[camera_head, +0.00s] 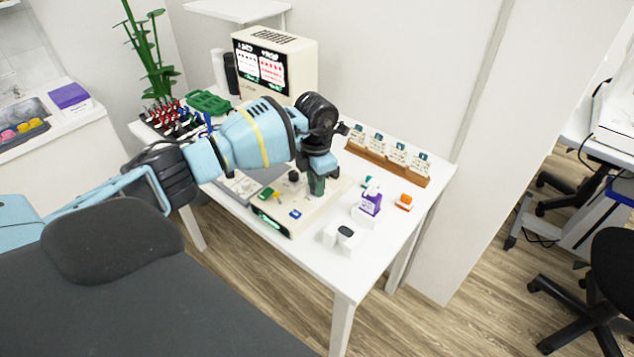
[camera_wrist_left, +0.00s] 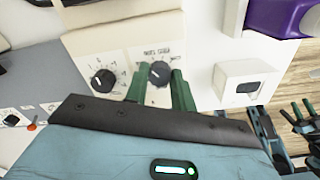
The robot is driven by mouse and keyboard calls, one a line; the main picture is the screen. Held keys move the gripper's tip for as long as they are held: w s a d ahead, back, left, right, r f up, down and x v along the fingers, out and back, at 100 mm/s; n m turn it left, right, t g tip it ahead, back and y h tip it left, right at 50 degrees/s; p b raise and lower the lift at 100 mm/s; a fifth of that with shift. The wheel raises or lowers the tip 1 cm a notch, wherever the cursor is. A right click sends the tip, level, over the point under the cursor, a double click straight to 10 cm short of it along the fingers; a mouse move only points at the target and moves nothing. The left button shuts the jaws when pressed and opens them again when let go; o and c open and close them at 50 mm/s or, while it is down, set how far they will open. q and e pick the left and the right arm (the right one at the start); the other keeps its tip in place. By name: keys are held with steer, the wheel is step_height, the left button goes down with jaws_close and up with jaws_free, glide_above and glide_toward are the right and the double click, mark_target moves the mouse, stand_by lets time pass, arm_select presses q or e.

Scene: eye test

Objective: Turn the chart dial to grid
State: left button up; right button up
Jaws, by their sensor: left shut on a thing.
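The beige control box (camera_head: 312,212) stands on the white table, with coloured buttons at its front. My left gripper (camera_head: 317,186) points down over its right part and hides the dial under it. In the left wrist view, the green fingers of that gripper (camera_wrist_left: 159,78) are shut on a dark round dial (camera_wrist_left: 158,72) with a white pointer line. Its printed labels are too small to read. A second black dial (camera_wrist_left: 103,80) sits to its left, apart from the fingers; it also shows in the head view (camera_head: 293,176).
A screen unit (camera_head: 262,63) at the back shows two chart panels, one with red marks. A wooden card rack (camera_head: 385,163) stands behind.

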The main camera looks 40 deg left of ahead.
arm_select(q)
steer(key=m, duration=0.3)
steer(key=shift+f+m+b, duration=0.1)
steer(key=shift+m+b, duration=0.25)
steer(key=shift+m, duration=0.05)
steer(key=m, duration=0.3)
steer(key=shift+m+b, duration=0.3)
steer(key=shift+b, duration=0.05)
steer(key=m, duration=0.3)
steer(key=shift+b, duration=0.35)
steer(key=shift+m, duration=0.4)
arm_select(e)
steer(key=f, duration=0.1)
steer(key=s+f, duration=0.1)
steer(key=shift+s+a+f, duration=0.1)
steer(key=shift+a+f, duration=0.05)
steer(key=shift+f, duration=0.15)
steer(key=shift+s, duration=0.1)
arm_select(q)
steer(key=o, duration=1)
